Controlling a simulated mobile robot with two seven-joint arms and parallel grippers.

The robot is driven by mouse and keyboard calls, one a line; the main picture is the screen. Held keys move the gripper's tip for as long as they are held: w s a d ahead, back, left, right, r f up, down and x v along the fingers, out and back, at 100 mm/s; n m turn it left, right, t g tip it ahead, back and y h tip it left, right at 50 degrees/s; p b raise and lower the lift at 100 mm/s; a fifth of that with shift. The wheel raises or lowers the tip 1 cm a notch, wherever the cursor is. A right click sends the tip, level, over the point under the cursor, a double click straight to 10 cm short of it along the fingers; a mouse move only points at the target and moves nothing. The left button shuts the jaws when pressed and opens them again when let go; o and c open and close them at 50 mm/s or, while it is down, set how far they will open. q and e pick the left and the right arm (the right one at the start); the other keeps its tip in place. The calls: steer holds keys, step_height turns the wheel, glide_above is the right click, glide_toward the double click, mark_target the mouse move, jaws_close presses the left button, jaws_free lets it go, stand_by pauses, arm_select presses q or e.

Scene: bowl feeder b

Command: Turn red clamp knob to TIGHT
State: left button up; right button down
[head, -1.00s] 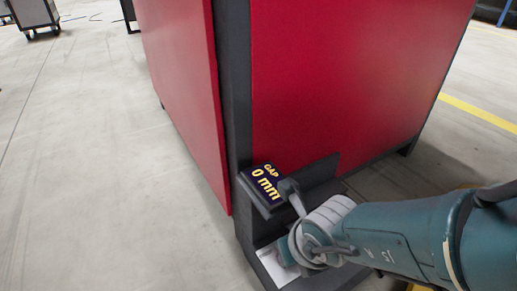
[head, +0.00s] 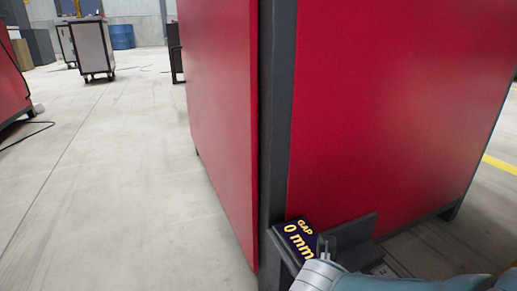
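No red clamp knob shows in the head view; I cannot tell whether it is hidden behind my arm or below the picture. A dark display reading "GAP 0 mm" (head: 299,240) sits on a dark grey bracket (head: 350,232) at the foot of the red machine's corner post. My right arm comes in from the lower right, and its gripper end (head: 325,250) is close beside the display. Its fingers are mostly hidden by the wrist and too small to tell open from shut. My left gripper is not in view.
The large red machine (head: 390,110) with a dark corner post (head: 277,130) fills the middle and right. Open concrete floor (head: 110,190) lies to its left. A grey cart (head: 92,47) and a blue barrel (head: 122,36) stand far back.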

stand_by(0.3)
steer(key=c, duration=0.8)
jaws_free()
steer(key=shift+c, duration=0.2)
steer(key=p+v, duration=1)
steer(key=p, duration=0.1)
